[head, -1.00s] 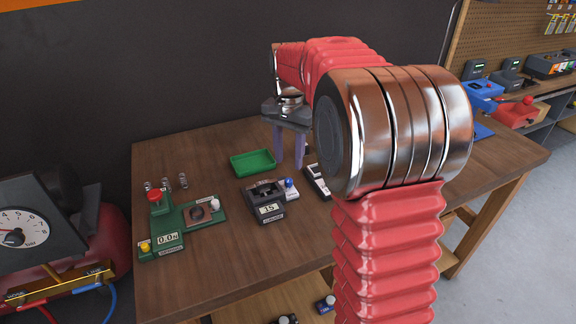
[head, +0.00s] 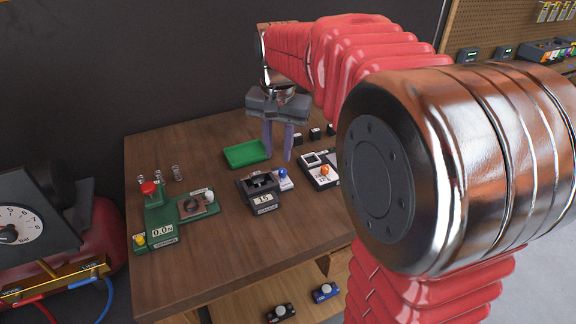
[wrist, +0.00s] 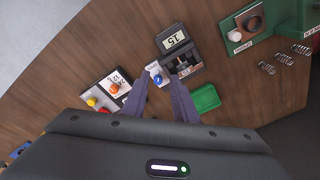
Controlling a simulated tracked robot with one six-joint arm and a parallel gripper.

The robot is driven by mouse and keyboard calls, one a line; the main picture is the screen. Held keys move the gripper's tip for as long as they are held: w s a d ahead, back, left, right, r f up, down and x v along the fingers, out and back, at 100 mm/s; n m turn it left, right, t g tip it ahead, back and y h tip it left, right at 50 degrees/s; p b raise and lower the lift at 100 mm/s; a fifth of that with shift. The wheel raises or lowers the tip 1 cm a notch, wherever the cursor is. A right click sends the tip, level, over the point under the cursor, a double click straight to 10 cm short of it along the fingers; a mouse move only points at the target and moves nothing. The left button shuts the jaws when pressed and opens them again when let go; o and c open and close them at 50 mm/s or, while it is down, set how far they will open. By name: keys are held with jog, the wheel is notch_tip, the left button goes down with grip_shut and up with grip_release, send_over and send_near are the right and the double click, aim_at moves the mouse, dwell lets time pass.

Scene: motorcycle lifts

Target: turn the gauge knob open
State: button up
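My gripper (head: 278,155) points down over the wooden bench, fingers apart and empty. In the wrist view its fingertips (wrist: 163,77) frame a blue knob (wrist: 158,79) on a small pale plate; I cannot tell the height between them. The blue knob (head: 283,173) is beside a dark device (head: 262,207) reading 15. A round dial gauge (head: 18,225) marked in bar stands at the far left, above a brass manifold (head: 55,283) with hoses. No knob is legibly labelled as the gauge knob, so I cannot tell which one it is.
A green tray (head: 247,154) lies behind the dark device. A green fixture (head: 160,220) with a red button and white knob stands left. A device with an orange knob (head: 324,170) stands right. Bare wood is clear at the front. Small knobbed units sit on the shelf below.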

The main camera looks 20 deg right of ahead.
jog(key=s+a+f+n+t, duration=0.1)
jog(key=s+a+n, duration=0.3)
jog(key=s, duration=0.6)
jog(key=s+a+f+n+t, duration=0.1)
jog(key=s+a+n+t, duration=0.2)
jog(key=s, duration=0.7)
jog(key=shift+s+a+n, duration=0.35)
jog(key=shift+a+n, duration=0.25)
